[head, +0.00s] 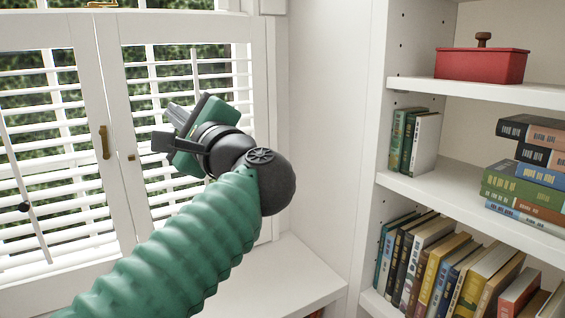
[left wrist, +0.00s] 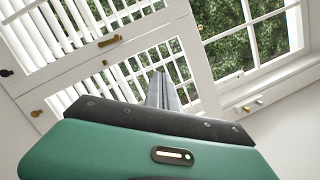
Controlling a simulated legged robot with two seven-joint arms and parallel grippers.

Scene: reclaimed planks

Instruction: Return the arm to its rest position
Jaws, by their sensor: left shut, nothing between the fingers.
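My left arm, in a green ribbed sleeve, comes in from the lower left of the head view and reaches up in front of the shuttered window. My left gripper (head: 168,124) is at its end, raised and pointing toward the upper left. Its fingers also show in the left wrist view (left wrist: 162,92), standing close together with nothing between them. The gripper is shut and empty. My right gripper is in neither view.
White louvred shutters (head: 104,90) with a brass latch (head: 105,142) stand behind the arm. A white bookcase (head: 470,190) on the right holds books and a red box (head: 482,66). A white sill (head: 275,275) below is clear.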

